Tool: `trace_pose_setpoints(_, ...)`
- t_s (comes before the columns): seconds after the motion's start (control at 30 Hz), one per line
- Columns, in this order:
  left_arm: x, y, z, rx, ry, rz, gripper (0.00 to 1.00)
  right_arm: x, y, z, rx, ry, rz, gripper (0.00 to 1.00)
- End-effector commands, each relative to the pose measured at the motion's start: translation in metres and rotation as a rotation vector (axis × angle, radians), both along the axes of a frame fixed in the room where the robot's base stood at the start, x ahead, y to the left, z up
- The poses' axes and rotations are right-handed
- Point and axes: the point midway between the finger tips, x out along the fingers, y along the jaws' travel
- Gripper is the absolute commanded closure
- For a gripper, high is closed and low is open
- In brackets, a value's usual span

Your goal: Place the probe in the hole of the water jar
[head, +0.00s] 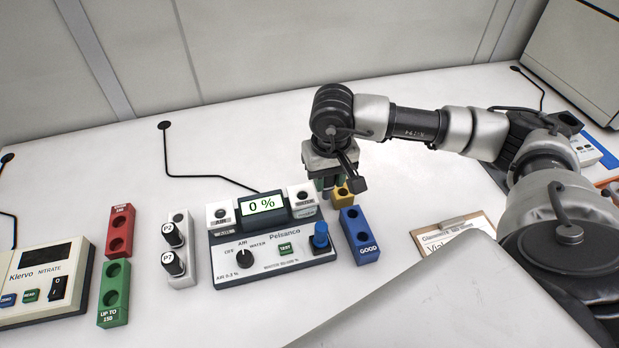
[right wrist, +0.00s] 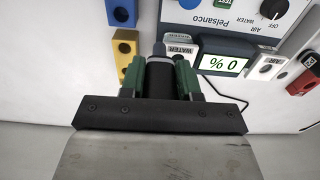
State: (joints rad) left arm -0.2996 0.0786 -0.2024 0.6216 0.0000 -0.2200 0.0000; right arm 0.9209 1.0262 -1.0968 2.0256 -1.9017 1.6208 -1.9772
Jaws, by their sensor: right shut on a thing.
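The water jar (head: 304,210) is a small white block with a dark hole on top, at the right of the Pelsanco meter (head: 284,258). Its WATER label also shows in the right wrist view (right wrist: 181,51). My right gripper (head: 327,186) points down just behind and right of the jar. In the right wrist view its green fingers (right wrist: 160,72) are shut on a dark cylinder with a grey end, which looks like the probe (right wrist: 159,77). The grey end appears beside the WATER label; its height above the table is unclear. My left gripper is out of view.
The yellow block (head: 343,196) and blue GOOD block (head: 360,236) stand close to the right gripper. The air jar (head: 221,214) is at the meter's left. A clipboard (head: 448,232) lies right.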

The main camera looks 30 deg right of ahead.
Motion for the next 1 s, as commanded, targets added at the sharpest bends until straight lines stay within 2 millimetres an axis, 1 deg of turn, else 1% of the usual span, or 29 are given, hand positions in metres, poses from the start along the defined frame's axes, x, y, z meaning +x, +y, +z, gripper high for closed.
trace_pose_setpoints(0.03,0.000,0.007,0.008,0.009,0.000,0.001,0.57,0.011,0.006,-0.003,0.003,0.002,0.000,0.96)
trace_pose_setpoints(0.13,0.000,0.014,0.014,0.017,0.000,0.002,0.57,0.031,0.015,-0.017,0.002,0.003,-0.001,0.96)
trace_pose_setpoints(0.2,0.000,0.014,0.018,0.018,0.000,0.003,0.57,0.043,0.020,-0.025,0.000,0.002,-0.001,0.96)
trace_pose_setpoints(0.33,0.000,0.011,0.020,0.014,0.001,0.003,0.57,0.057,0.025,-0.036,0.000,0.001,-0.001,0.96)
trace_pose_setpoints(0.47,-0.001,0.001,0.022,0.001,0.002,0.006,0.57,0.061,0.027,-0.042,-0.001,0.002,-0.001,0.96)
trace_pose_setpoints(0.57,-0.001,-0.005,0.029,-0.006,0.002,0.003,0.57,0.061,0.027,-0.054,-0.002,0.006,-0.001,0.96)
trace_pose_setpoints(0.73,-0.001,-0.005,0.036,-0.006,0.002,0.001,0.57,0.060,0.027,-0.076,-0.001,0.004,-0.002,0.96)
trace_pose_setpoints(0.83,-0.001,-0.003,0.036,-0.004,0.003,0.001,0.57,0.061,0.027,-0.081,-0.001,0.001,-0.001,0.96)
trace_pose_setpoints(1.0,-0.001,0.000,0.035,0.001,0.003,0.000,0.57,0.061,0.027,-0.081,-0.001,0.000,-0.001,0.96)
